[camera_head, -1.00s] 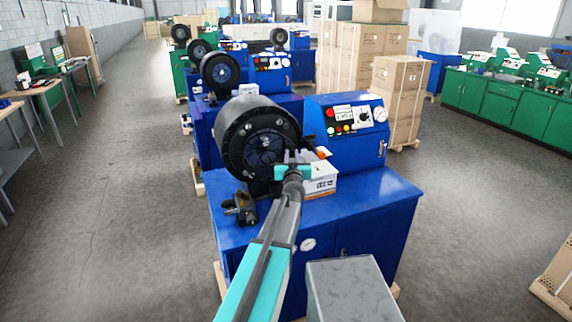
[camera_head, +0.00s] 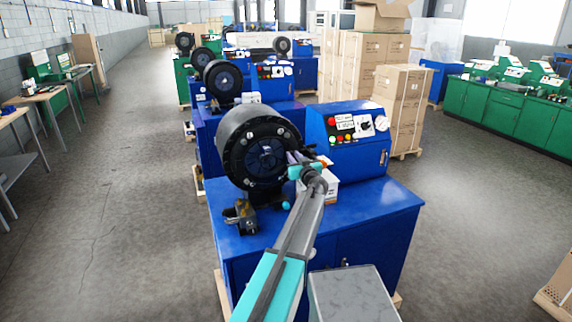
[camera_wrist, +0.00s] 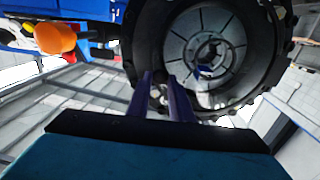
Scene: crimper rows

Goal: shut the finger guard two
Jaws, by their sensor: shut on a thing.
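The nearest crimper (camera_head: 262,147) has a thick black round head on a blue cabinet. A dark round finger guard (camera_head: 264,160) shows at the front of its head. In the wrist view the guard (camera_wrist: 205,50) is a grey disc with radial lines inside a black ring. My gripper (camera_head: 297,160) is at the guard's right side. In the wrist view its two purple fingers (camera_wrist: 160,78) reach the lower left edge of the disc, close together around a small part there. That part is mostly hidden, and the guard's exact angle cannot be told.
A blue control box (camera_head: 347,140) stands right of the head. A white carton (camera_head: 318,188) sits behind my gripper, and a small dark fitting (camera_head: 241,215) lies on the cabinet top at left. More crimpers stand in a row behind. The floor at left is clear.

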